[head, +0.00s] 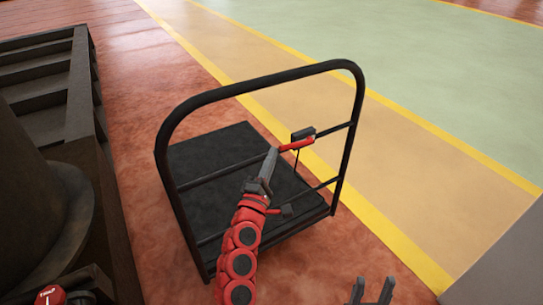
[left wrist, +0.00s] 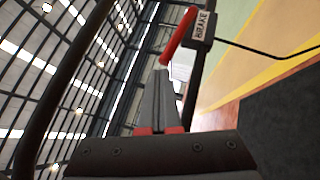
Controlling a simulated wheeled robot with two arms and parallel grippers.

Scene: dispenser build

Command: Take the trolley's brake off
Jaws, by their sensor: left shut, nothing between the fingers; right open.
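The trolley (head: 215,155) has a black deck and a tall black tubular handle frame. A dark brake box (head: 303,133) sits on the frame's upper crossbar, with a red lever (head: 297,144) sticking out to the left. In the left wrist view the box (left wrist: 203,27) is labelled BRAKE, and the red lever (left wrist: 179,36) slopes down to the left. My left gripper (head: 272,153) is shut and empty, its tips at the lever's free end; I cannot tell whether they touch. Its fingers (left wrist: 163,72) also show in the wrist view. My right gripper (head: 372,291) is open and empty at the bottom edge.
A dark slatted rack (head: 45,75) and a dark rounded object (head: 55,215) stand at the left. A red round knob (head: 50,295) is at the bottom left. A grey surface (head: 505,265) fills the bottom right corner. The floor beyond the trolley is clear.

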